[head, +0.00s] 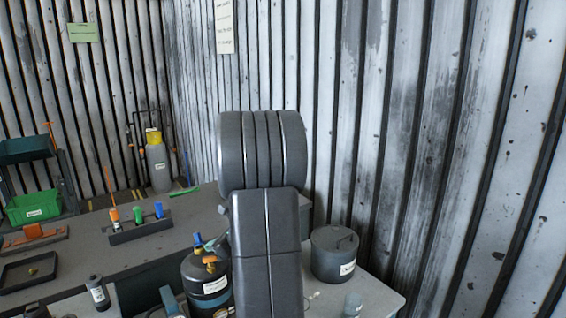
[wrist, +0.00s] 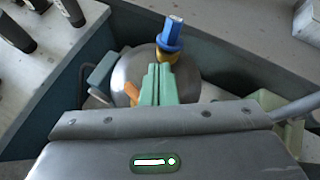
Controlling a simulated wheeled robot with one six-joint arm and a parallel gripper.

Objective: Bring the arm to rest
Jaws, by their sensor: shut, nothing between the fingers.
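My arm (head: 268,245) rises large and dark in the middle of the head view and hides part of the bench behind it. In the wrist view my gripper (wrist: 157,82) shows as two pale green fingers side by side, shut with nothing between them. Beyond the fingertips is a rounded grey metal body (wrist: 188,80) with a blue knob (wrist: 171,35) on a yellow collar. An orange piece (wrist: 131,92) shows left of the fingers. I cannot tell whether the fingertips touch the body. The fingers are not clearly visible in the head view.
A dark canister (head: 207,284) with blue and orange fittings stands left of my arm. A lidded grey drum (head: 334,255) stands to its right. A rack with coloured tools (head: 140,230), a green bin (head: 33,207) and a black bottle (head: 97,291) are further left. Corrugated walls close the back.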

